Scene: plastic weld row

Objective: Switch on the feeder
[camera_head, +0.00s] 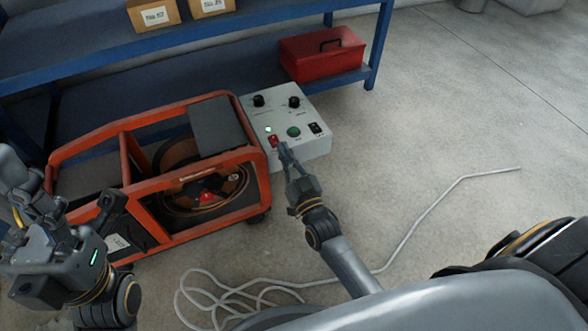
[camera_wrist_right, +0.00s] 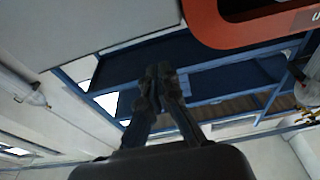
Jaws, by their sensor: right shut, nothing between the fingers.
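The feeder has an orange frame (camera_head: 120,125) around a wire reel (camera_head: 190,185), with a grey control box (camera_head: 315,148) at its right end. The box top carries a red switch (camera_head: 273,141), a green button (camera_head: 293,132), a black switch (camera_head: 315,128) and two black knobs. A small lamp (camera_head: 268,129) beside the red switch glows pale green. My right gripper (camera_head: 284,147) is shut and empty, its tips right at the red switch; I cannot tell whether they touch. Its closed fingers (camera_wrist_right: 160,72) also show in the right wrist view. My left gripper (camera_head: 30,185) is at the left, beside the frame; its jaw opening is unclear.
A blue shelf (camera_head: 215,68) stands behind the feeder, with a red toolbox (camera_head: 322,60) on its lower level and cardboard bins (camera_head: 153,15) above. A pale cable (camera_head: 425,212) lies looped on the floor in front. The floor at the right is mostly clear.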

